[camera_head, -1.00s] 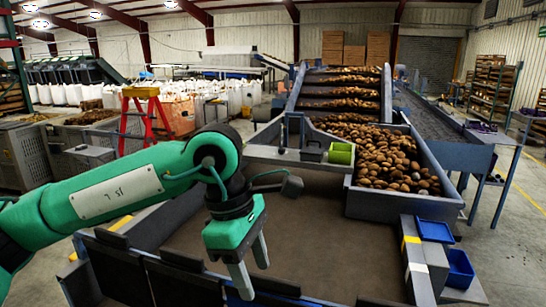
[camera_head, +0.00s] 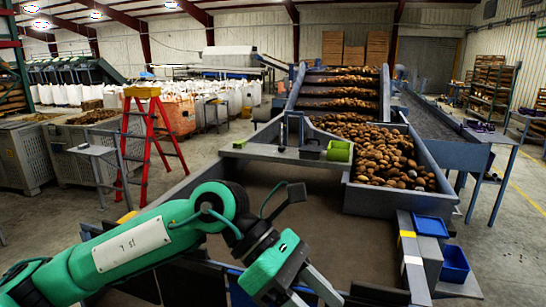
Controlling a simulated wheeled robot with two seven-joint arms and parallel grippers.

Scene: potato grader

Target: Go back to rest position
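My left arm comes in from the lower left, green with dark joints. Its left gripper (camera_head: 312,292) is low at the front of the brown sorting table (camera_head: 280,205), pointing down and to the right. Two grey fingers show with a gap between them, and nothing is seen in the gap. The fingertips are close to the bottom edge of the picture. My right gripper is not in the picture.
Potatoes (camera_head: 388,160) fill the grey chute behind the table. A green bin (camera_head: 340,150) stands at the table's back edge. Blue trays (camera_head: 432,227) (camera_head: 454,265) sit at the right. A red ladder (camera_head: 146,145) stands at the left. The table's middle is bare.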

